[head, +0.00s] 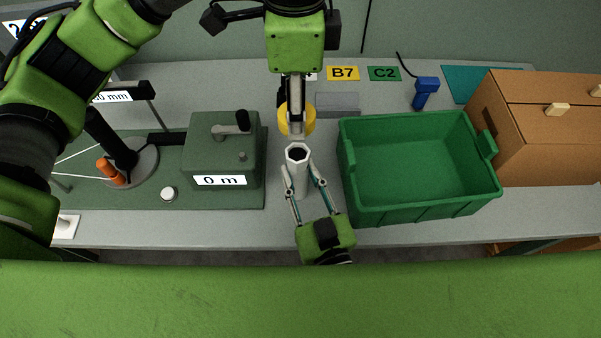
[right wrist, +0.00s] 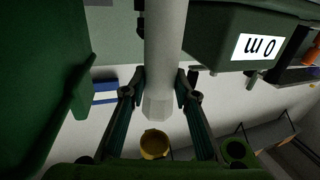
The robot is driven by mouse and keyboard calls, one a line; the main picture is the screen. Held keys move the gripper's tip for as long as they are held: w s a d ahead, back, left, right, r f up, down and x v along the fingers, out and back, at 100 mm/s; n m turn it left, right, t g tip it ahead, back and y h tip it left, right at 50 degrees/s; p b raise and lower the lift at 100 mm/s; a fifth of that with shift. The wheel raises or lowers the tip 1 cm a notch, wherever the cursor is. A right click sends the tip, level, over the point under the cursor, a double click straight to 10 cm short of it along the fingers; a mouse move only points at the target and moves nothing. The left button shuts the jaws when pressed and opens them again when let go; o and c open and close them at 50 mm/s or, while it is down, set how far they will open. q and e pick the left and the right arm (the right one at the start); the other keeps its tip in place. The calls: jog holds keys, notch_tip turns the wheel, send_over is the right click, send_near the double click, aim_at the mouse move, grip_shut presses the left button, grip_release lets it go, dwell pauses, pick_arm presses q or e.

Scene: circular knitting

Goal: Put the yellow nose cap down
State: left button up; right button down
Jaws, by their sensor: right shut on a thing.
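The yellow nose cap (head: 309,121) shows at the fingers of my left gripper (head: 296,128), which reaches down from the top of the head view. The fingers look shut on it and cover its middle. In the right wrist view the cap (right wrist: 155,143) shows beyond the tube's end. My right gripper (head: 306,188) comes from the front edge and is shut on a white tube (head: 299,172). The tube stands roughly upright with its hexagonal open end up, just in front of the cap. The right wrist view shows both fingers (right wrist: 160,92) on either side of the tube (right wrist: 166,40).
A green bin (head: 420,208) stands right of the tube. A dark green machine box labelled 0 m (head: 222,150) stands close on the left. Behind are a grey block (head: 338,101), the B7 (head: 343,73) and C2 (head: 384,74) labels, a blue tool (head: 424,92) and a cardboard box (head: 550,145).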

jog(key=shift+s+f, duration=0.1)
jog(key=shift+f, duration=0.25)
dwell(0.3)
pick_arm(q)
jog(key=s+a+f+n, duration=0.2)
jog(key=a+f+n, duration=0.1)
jog(key=a+f, duration=0.55)
jog(key=s+a+f+n, duration=0.25)
jog(key=a+f, duration=0.25)
jog(key=a, duration=0.6)
jog(key=s+a+f+n, duration=0.15)
jog(key=a+n, duration=0.45)
jog(key=a, duration=0.6)
jog(key=s+a+n, duration=0.3)
jog(key=a+n, duration=0.3)
jog(key=a, duration=0.7)
jog(key=shift+n, duration=0.25)
notch_tip(320, 180, down, 10)
jog(key=shift+w+a+f, duration=0.1)
jog(key=shift+f, duration=0.1)
